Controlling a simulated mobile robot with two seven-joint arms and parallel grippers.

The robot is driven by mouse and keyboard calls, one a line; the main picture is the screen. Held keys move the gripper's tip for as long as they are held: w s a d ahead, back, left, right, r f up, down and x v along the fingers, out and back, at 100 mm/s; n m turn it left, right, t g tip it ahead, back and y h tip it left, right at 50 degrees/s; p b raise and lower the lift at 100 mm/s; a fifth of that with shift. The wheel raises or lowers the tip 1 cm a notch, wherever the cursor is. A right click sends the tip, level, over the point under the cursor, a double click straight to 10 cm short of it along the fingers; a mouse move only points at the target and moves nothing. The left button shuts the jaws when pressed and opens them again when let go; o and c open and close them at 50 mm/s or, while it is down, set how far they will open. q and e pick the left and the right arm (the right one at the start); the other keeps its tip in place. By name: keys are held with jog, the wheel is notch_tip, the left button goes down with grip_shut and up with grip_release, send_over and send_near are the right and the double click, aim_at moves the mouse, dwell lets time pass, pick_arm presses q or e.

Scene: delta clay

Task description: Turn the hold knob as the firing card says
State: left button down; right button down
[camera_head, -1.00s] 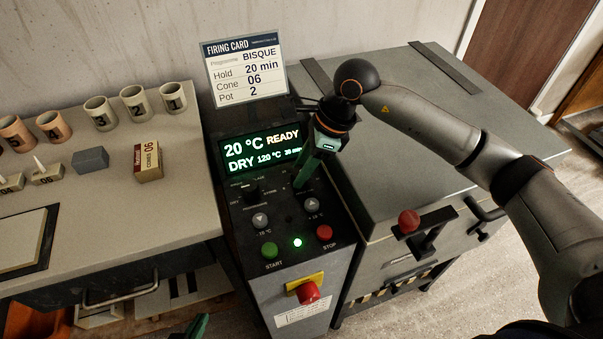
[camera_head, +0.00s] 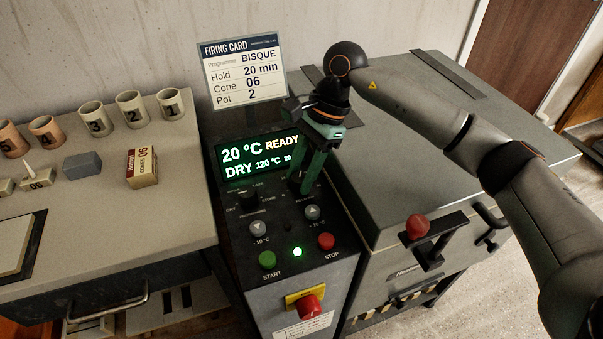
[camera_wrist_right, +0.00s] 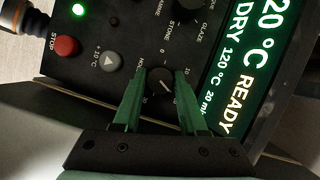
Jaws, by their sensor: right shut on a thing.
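The firing card (camera_head: 242,72) stands behind the control panel and reads BISQUE, Hold 20 min, Cone 06, Pot 2. The dark hold knob (camera_wrist_right: 161,82) shows in the right wrist view, with a pale pointer line lying diagonally. Small scale numbers surround it; the exact setting is hard to tell. My right gripper (camera_wrist_right: 156,98) is shut on the hold knob, one green finger on each side. In the head view my right gripper (camera_head: 299,187) points down and hides the knob. The display (camera_head: 258,158) reads 20 °C READY, DRY 120 °C; the right wrist view shows 20 min. My left gripper is not visible.
The programme knob (camera_head: 249,199) is left of my fingers. Arrow buttons (camera_head: 312,213), the green START button (camera_head: 267,260) and red STOP button (camera_head: 326,241) sit nearer the front. A red emergency knob (camera_head: 309,306) is below. A bench (camera_head: 190,215) holds pots and a cone box.

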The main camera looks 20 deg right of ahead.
dwell(0.3)
jog(key=shift+c, duration=2.2)
grip_release()
jog(key=p+v, duration=0.1)
jog(key=v, duration=1.1)
jog(key=shift+r, duration=0.3)
jog(key=shift+s+d, duration=0.1)
